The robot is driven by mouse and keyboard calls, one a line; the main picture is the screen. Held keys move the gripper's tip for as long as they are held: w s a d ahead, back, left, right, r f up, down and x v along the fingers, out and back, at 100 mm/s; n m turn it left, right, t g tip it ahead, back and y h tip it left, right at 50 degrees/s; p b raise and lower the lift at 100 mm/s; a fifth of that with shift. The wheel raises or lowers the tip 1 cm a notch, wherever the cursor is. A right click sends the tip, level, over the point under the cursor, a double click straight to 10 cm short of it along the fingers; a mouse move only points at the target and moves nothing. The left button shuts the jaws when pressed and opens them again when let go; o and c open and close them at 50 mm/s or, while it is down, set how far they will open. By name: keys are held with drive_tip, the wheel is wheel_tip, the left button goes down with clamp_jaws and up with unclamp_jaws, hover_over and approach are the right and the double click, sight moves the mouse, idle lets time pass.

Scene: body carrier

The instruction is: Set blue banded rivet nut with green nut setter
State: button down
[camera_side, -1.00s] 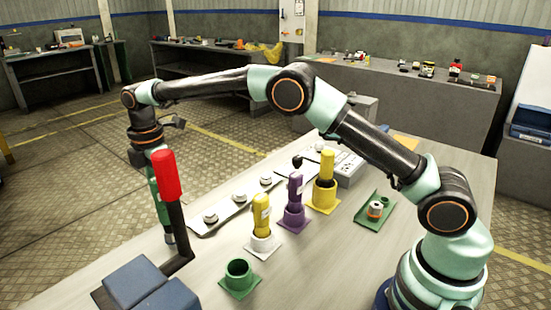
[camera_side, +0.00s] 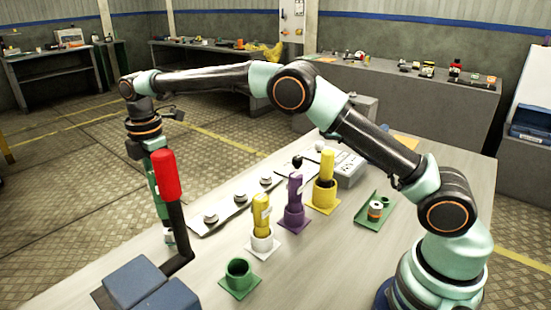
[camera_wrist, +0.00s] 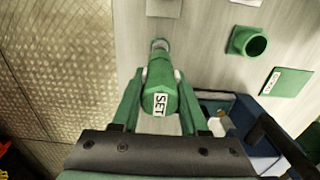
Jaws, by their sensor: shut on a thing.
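My gripper (camera_wrist: 155,95) is shut on the green nut setter (camera_wrist: 158,92), which carries a "SET" label. In the side view the setter (camera_side: 162,200) hangs nearly upright at the left, partly behind a red-topped post, with its tip low near the table's left edge. Whether the tip touches anything cannot be told. An empty green holder (camera_side: 239,272) stands at the front; it also shows in the wrist view (camera_wrist: 248,42). A metal strip (camera_side: 238,205) bears several pale round pieces. No blue band can be made out on any of them.
The red-topped post (camera_side: 166,175) and blue blocks (camera_side: 150,285) stand close to the setter. White, purple (camera_side: 295,218) and yellow (camera_side: 325,195) holders with tools stand mid-table. A green tray (camera_side: 375,215) holds an orange-banded piece. A green labelled plate (camera_wrist: 286,82) lies right.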

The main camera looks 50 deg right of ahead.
drive_tip(key=shift+r, duration=2.55)
